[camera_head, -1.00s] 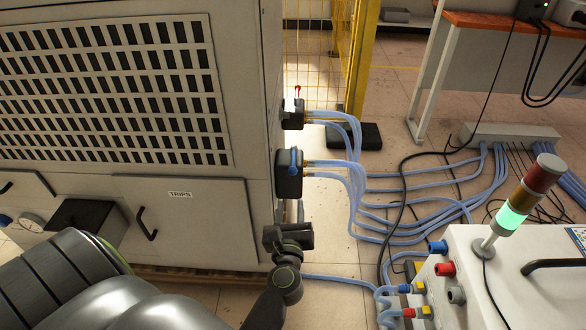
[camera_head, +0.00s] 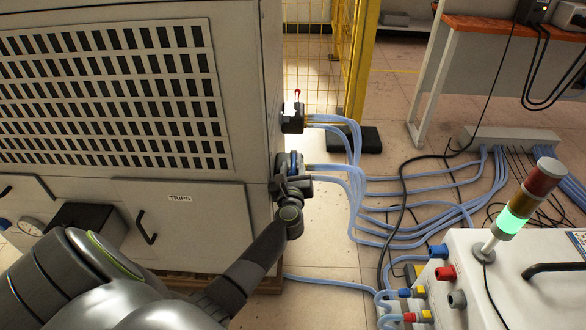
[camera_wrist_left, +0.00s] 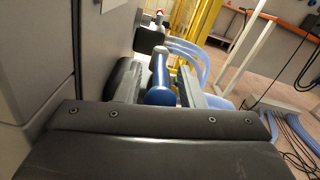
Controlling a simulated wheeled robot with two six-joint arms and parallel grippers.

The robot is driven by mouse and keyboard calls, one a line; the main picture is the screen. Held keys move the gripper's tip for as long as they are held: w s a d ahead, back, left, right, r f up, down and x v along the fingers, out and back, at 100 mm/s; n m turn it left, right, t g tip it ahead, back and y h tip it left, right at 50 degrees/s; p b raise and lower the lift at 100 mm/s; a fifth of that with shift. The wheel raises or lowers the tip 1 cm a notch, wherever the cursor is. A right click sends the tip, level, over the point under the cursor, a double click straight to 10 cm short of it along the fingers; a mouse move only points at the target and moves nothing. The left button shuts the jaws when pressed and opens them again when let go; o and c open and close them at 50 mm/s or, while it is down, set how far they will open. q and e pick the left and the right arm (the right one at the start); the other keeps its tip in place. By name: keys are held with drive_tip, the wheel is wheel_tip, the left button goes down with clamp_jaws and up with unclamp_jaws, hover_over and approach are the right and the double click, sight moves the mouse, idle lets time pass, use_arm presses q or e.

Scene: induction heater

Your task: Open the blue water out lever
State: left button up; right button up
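The blue water out lever (camera_head: 293,160) is on a dark valve block on the right side of the grey cabinet. In the left wrist view the lever (camera_wrist_left: 160,92) points toward the camera, its rounded blue end nearest. My left gripper (camera_head: 290,165) is at this lever in the head view and hides much of the valve block. In the left wrist view its two fingers (camera_wrist_left: 165,75) stand on either side of the lever, with narrow gaps, so it looks open around it. My right gripper is not in view.
A second valve block (camera_head: 292,118) with a red lever (camera_head: 297,95) sits farther back on the cabinet (camera_head: 225,225). Light blue hoses (camera_head: 358,200) run from both blocks across the floor. A white box (camera_head: 490,290) with a signal light (camera_head: 522,200) stands at front right.

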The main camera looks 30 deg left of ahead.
use_arm(q)
drive_tip(key=shift+w, duration=0.1)
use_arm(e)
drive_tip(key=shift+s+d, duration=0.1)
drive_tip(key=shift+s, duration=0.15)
use_arm(q)
clamp_jaws()
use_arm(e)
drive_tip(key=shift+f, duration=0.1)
